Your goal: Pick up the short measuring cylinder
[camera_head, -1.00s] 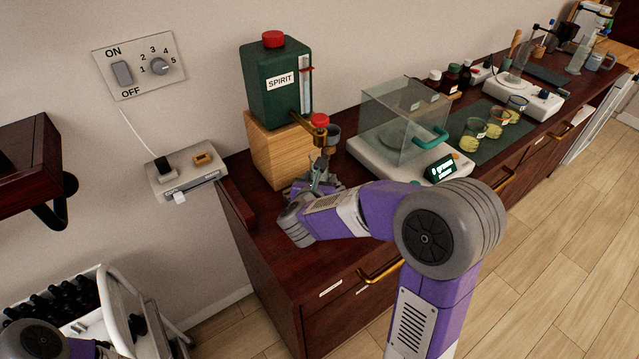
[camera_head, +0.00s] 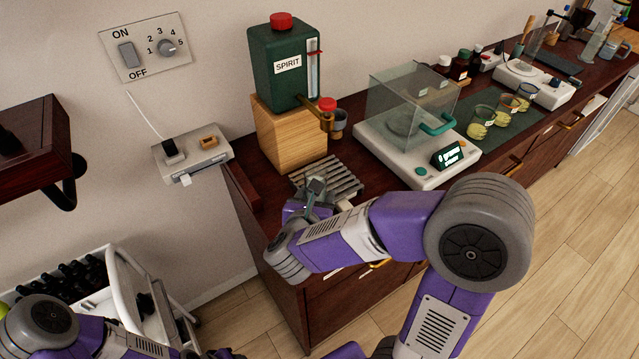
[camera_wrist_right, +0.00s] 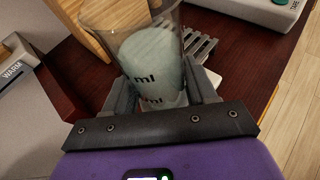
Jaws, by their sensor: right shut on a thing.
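The short measuring cylinder (camera_wrist_right: 150,50) is clear glass with dark "ml" marks and something pale blue-green showing in its lower part. It fills the upper middle of the right wrist view. My right gripper (camera_wrist_right: 160,95) is shut on its lower part, one finger on each side. In the head view this gripper (camera_head: 316,190) is over the near edge of the slatted grey tray (camera_head: 340,178); the cylinder is hard to make out there. My left arm shows at the bottom left of the head view, but its gripper is out of view.
A glass-boxed balance (camera_head: 400,150) stands right of the tray. A grey WARM unit (camera_head: 192,150) is at the left.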

